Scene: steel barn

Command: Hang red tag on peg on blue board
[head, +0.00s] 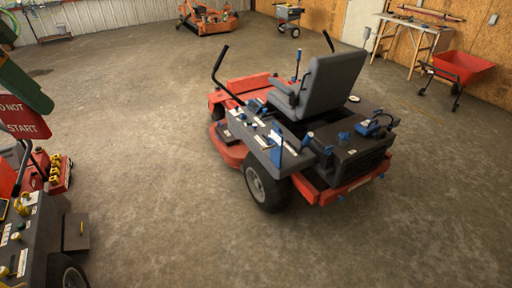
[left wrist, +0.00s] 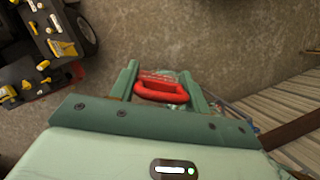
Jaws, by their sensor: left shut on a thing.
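The red tag (head: 24,118) with white lettering "DO NOT START" hangs at the left edge of the head view, partly cut off. My left gripper (head: 22,94), green, is just above it and shut on it. In the left wrist view the tag's red loop (left wrist: 162,91) sits between the two green fingers of my left gripper (left wrist: 160,82). I cannot make out a blue board or its peg in either view. My right gripper is not in view.
A red and grey ride-on mower (head: 300,135) with blue parts stands mid-floor. A dark machine with yellow parts (head: 30,235) and a red case (head: 60,175) are at the lower left. A workbench (head: 415,30) and red cart (head: 462,68) stand back right. Concrete floor between is clear.

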